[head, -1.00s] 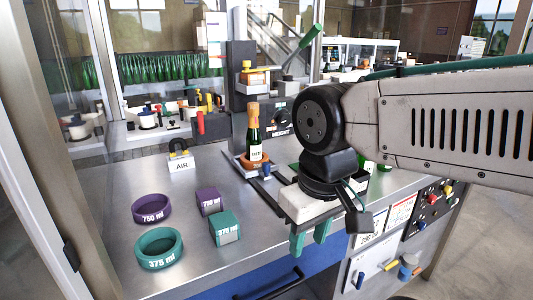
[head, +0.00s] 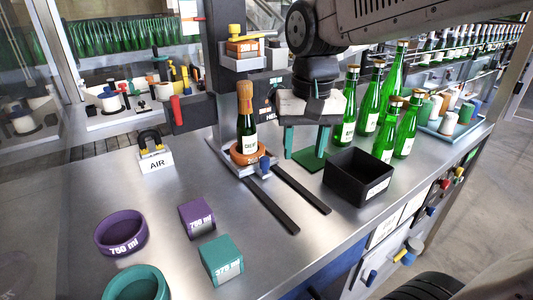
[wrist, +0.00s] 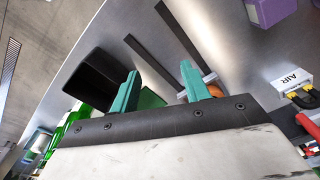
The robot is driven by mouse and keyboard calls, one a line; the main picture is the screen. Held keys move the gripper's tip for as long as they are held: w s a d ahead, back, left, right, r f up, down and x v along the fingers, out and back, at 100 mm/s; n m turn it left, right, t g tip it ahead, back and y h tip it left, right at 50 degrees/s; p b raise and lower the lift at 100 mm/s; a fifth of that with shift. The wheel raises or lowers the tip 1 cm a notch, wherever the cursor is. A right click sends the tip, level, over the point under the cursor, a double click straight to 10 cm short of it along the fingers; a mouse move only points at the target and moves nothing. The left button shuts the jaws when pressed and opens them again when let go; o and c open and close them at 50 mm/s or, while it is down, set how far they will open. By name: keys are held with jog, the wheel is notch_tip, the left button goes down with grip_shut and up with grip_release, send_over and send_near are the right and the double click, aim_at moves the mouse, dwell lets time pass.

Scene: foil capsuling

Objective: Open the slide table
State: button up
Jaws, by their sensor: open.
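The slide table (head: 234,160) carries a round orange holder (head: 249,156) and sits at the back end of two dark rails (head: 272,205), under the capsuling machine. A blue knob (head: 264,166) is at the table's front right. My gripper (head: 305,154) is open and empty, green fingers pointing down, to the right of the slide table and apart from it. In the wrist view, the gripper (wrist: 160,72) partly hides the orange holder (wrist: 213,90) behind its right finger.
A black bin (head: 358,178) and several green bottles (head: 368,105) stand right of my gripper. Purple and green rings and blocks (head: 222,262) lie at the front left. An AIR block (head: 155,160) stands left. The counter along the rails is clear.

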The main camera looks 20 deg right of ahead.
aim_at(265, 158)
jog(key=w+f+m, duration=0.1)
jog(key=w, duration=0.4)
jog(key=w+a+f+m, duration=0.1)
jog(key=w, duration=0.4)
jog(key=w+a+f+m, duration=0.1)
jog(key=w, duration=0.3)
jog(key=shift+w+g, duration=0.3)
jog(key=shift+w, duration=0.1)
jog(key=shift+w+f+m, duration=0.1)
jog(key=shift+f+m, duration=0.15)
jog(key=shift+m, duration=0.05)
notch_tip(265, 158, down, 7)
jog(key=shift+f, duration=0.15)
grip_shut()
